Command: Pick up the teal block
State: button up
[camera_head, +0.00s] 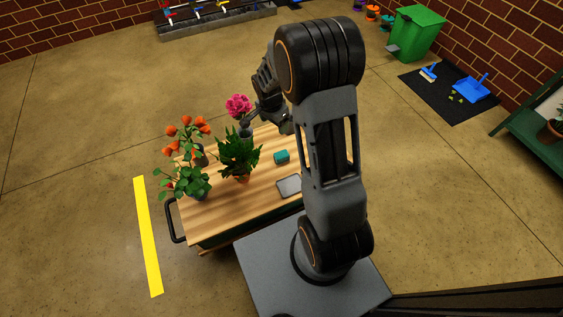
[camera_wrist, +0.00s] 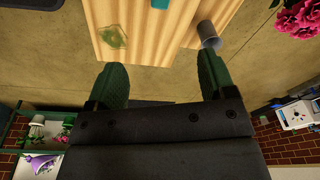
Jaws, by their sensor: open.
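The teal block (camera_head: 281,156) lies on the wooden tabletop (camera_head: 225,208), right of the leafy green plant in the head view. In the wrist view only a sliver of the teal block (camera_wrist: 161,4) shows at the top edge, the rest being cut off. My gripper (camera_wrist: 160,68) is open, its two green fingers apart with nothing between them. It is beyond the table's far edge, away from the block. In the head view my arm partly hides it.
A leafy plant (camera_head: 238,158), an orange-flowered plant (camera_head: 185,155) and pink flowers (camera_head: 239,105) in a grey vase (camera_wrist: 208,35) stand on the table. A flat grey tray (camera_head: 289,186) lies near the block. A translucent green item (camera_wrist: 113,40) lies near the table edge.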

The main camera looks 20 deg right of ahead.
aim_at(281, 154)
jog(key=d+f+m+b, duration=0.1)
jog(key=f, duration=0.6)
jog(key=w+d+f+m+b, duration=0.1)
jog(key=f+m+b, duration=0.1)
jog(key=f, duration=0.5)
jog(key=w+d+f+m+b, duration=0.1)
jog(key=f, duration=0.6)
jog(key=shift+w+f+m+g+b, duration=0.15)
jog(key=shift+w+m+g+b, duration=0.15)
jog(key=shift+g+b, duration=0.1)
jog(key=shift+d+f+b, duration=0.2)
jog(key=shift+f+b, duration=0.55)
jog(key=shift+f, duration=0.8)
jog(key=shift+d+f+b, duration=0.2)
jog(key=shift+f+b, duration=0.5)
jog(key=shift+f, duration=0.8)
jog(key=shift+c, duration=0.2)
jog(key=c, duration=1)
jog(key=shift+o, duration=0.2)
jog(key=shift+r, duration=0.15)
